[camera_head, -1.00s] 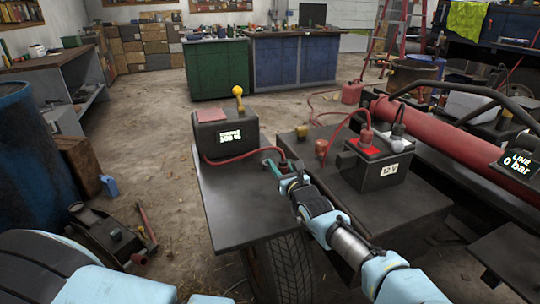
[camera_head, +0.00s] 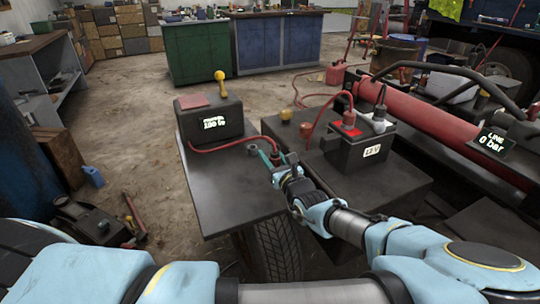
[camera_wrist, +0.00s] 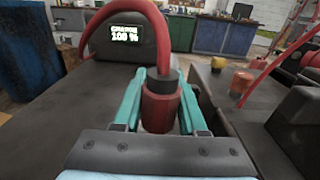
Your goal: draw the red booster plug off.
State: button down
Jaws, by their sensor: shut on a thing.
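The red booster plug (camera_wrist: 160,104) stands between the two teal fingers of my gripper (camera_wrist: 163,100) in the wrist view, with its dark collar and thick red cable on top. My gripper (camera_head: 272,158) is shut on the plug, low over the black platform (camera_head: 222,205) in the head view. The red cable (camera_head: 222,147) runs left from the plug to the black booster box (camera_head: 210,122), whose display reads 100 %. A small grey round socket or cap (camera_head: 254,149) sits just left of my gripper. The plug's lower end is hidden by my gripper in both views.
A 12 V battery (camera_head: 360,146) with a red plug and a dark plug stands right of my gripper. A yellow-knobbed lever (camera_head: 220,77) rises behind the booster box. A red cylinder (camera_head: 432,112) lies at the right. The platform's front left is bare.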

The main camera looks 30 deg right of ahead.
notch_tip(320, 180, up, 4)
jog(key=p, duration=0.4)
jog(key=shift+r, duration=0.2)
jog(key=shift+f, duration=0.1)
dwell(0.4)
